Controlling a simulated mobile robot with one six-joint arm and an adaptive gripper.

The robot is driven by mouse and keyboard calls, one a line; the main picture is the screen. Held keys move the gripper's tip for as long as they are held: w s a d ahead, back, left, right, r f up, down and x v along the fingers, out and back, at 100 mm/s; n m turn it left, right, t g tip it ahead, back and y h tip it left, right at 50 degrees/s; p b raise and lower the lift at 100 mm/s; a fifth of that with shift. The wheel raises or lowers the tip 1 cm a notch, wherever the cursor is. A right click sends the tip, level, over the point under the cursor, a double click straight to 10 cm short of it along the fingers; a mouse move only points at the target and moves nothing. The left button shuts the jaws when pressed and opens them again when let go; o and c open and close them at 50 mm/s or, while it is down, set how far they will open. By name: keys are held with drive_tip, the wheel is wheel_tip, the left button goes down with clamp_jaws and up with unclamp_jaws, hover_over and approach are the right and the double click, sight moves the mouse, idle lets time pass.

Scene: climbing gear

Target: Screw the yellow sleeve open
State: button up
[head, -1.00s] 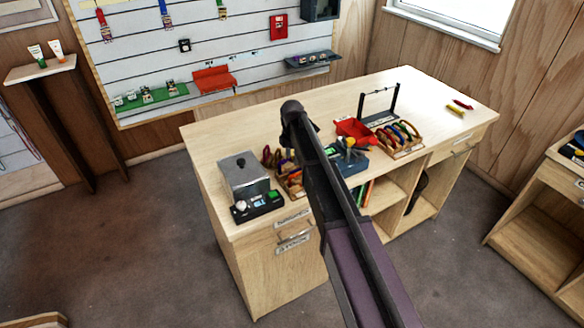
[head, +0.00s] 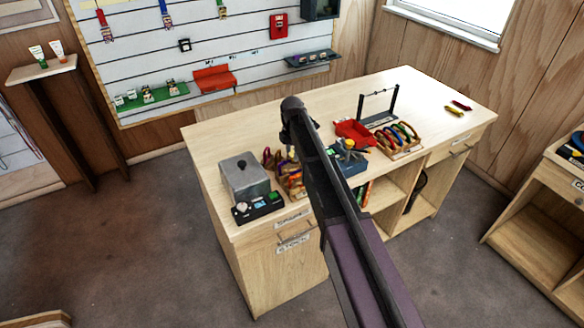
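Colourful carabiners stand in a wooden rack (head: 400,150) on the pale wooden workbench (head: 225,138). More coloured gear stands in a second rack (head: 292,188), partly covered by my arm. The yellow sleeve is too small to make out. A small yellow piece (head: 454,111) lies at the bench's right end, and something yellow shows by the blue box, but I cannot tell what either is. My arm crosses the middle of the view over the bench.
A grey lidded box (head: 246,178) with a black device (head: 257,207) stands at the bench's left front. A red tray (head: 354,132), a blue box (head: 350,162) and a black stand (head: 391,105) are further right. The bench's back left is clear.

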drive_tip(key=shift+r, duration=0.25)
drive_tip(key=shift+s, duration=0.1)
idle(0.3)
drive_tip(key=shift+s+d, duration=0.45)
drive_tip(key=shift+s, duration=0.1)
drive_tip(key=shift+a+f+b, duration=0.1)
drive_tip(key=shift+f+b, duration=1.2)
drive_tip(key=shift+f, duration=0.15)
drive_tip(key=shift+w+a, duration=0.4)
drive_tip(key=shift+w, duration=0.25)
drive_tip(key=shift+r+p, duration=1.45)
drive_tip(key=shift+s, duration=0.15)
idle(0.5)
